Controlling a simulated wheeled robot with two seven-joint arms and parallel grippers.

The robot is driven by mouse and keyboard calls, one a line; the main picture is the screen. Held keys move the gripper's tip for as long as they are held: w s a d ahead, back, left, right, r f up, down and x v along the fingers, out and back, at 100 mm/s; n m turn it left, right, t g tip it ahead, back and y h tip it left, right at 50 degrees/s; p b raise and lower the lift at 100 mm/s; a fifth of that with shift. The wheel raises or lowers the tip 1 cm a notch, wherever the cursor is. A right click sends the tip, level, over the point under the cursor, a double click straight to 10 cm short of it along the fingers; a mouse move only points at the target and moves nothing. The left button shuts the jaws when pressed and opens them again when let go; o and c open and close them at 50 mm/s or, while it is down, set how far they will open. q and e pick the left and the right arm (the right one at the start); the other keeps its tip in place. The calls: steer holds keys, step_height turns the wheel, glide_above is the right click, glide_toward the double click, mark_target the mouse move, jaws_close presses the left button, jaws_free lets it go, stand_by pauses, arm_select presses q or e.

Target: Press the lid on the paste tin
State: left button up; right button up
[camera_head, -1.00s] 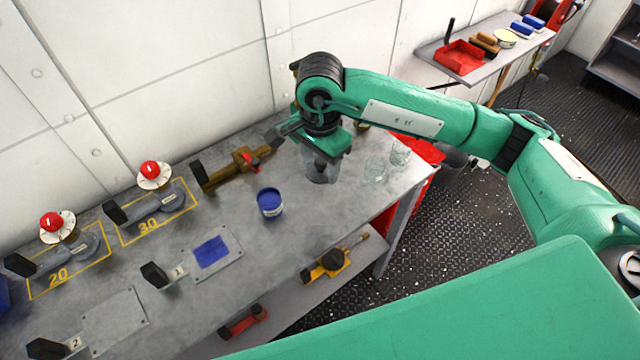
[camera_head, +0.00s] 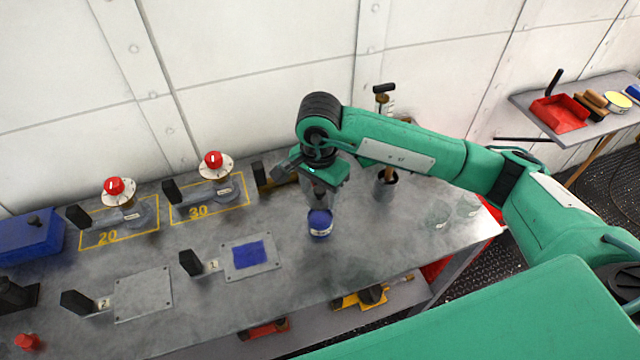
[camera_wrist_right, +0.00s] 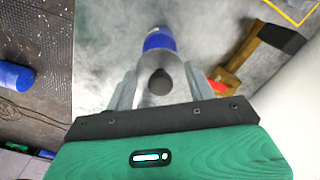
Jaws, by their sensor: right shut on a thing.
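The paste tin (camera_head: 320,228) is a small blue tin with a pale label, standing on the grey bench. In the right wrist view the blue tin (camera_wrist_right: 158,40) shows past the fingers. My right gripper (camera_head: 321,203) points down just behind and over the tin. In the right wrist view its fingers (camera_wrist_right: 159,88) are shut on a round pale grey lid (camera_wrist_right: 160,66) with a dark knob in the middle. The lid covers part of the tin in that view; I cannot tell whether they touch. In the head view the lid is mostly hidden. My left gripper is not in view.
A dark pot (camera_head: 388,186) with a handled tool stands right of the gripper, clear glasses (camera_head: 440,213) farther right. A brown-handled tool (camera_head: 275,177) lies to the left. A plate with a blue square (camera_head: 250,257) is left of the tin. Red knobs (camera_head: 213,160) stand behind.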

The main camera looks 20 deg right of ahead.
steer(key=shift+f, duration=0.7)
steer(key=shift+f+b, duration=0.35)
steer(key=shift+f, duration=0.4)
step_height(320, 180, down, 2)
steer(key=shift+f+b, duration=0.1)
steer(key=shift+b, duration=0.55)
steer(key=shift+f+b, duration=0.6)
steer(key=shift+b, duration=0.15)
steer(key=shift+b, duration=0.4)
steer(key=shift+f+b, duration=0.1)
steer(key=shift+b, duration=1)
steer(key=shift+b, duration=0.45)
